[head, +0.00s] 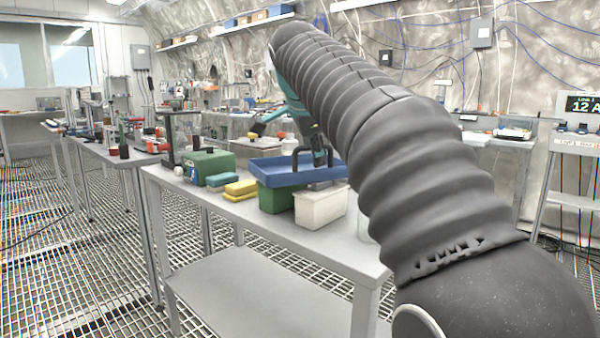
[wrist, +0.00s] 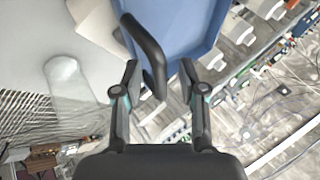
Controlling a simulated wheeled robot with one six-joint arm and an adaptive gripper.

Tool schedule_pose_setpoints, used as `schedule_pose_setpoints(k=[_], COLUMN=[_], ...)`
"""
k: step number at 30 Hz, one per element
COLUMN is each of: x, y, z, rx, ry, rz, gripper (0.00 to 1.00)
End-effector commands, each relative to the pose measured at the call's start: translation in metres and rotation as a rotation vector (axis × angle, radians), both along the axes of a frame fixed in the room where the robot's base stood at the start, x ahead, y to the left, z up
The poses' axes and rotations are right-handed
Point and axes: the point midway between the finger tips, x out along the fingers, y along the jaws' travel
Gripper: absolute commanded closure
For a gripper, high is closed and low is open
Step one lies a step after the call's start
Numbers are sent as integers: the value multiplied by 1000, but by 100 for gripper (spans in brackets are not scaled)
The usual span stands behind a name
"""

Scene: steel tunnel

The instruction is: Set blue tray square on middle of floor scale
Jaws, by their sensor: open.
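The blue tray (head: 275,170) is at the front table's far right end, above a green bin and a white bin; it appears to rest on them, level. A dark bar handle stands up at its end. In the wrist view, the tray (wrist: 185,25) fills the top middle, and its dark handle (wrist: 146,45) reaches down between my fingers, nearer the left one. My gripper (wrist: 158,80) is open around the handle's end, with gaps showing. In the head view, my gripper (head: 322,158) is at the tray's right end, partly hidden by my arm. I cannot make out a floor scale.
The white bin (head: 318,208) and green bin (head: 276,198) stand below the tray. Yellow blocks (head: 240,189) and a green box (head: 207,165) are to their left. The table (head: 240,215) has a bare front strip and an empty lower shelf (head: 255,300). Grating floor (head: 70,250) is open at left.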

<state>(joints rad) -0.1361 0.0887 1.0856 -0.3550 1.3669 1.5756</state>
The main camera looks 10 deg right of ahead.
Motion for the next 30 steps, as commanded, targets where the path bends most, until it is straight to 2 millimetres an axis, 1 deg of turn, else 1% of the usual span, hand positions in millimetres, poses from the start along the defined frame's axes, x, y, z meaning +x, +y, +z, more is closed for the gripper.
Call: schedule_pose_setpoints(k=[2,3,5,6,8,20,23,27,30], x=[0,0,0,0,0,-1,0,0,0], y=[0,0,0,0,0,0,0,0,0], z=[1,1,1,1,1,2,5,15,31], rx=[0,0,0,0,0,1,0,-1,0], ry=[-1,-1,-1,-1,-1,-2,-3,-3,-5], rz=[0,0,0,0,0,0,0,0,0], gripper=[59,61,76,86,100,100,100,100,100])
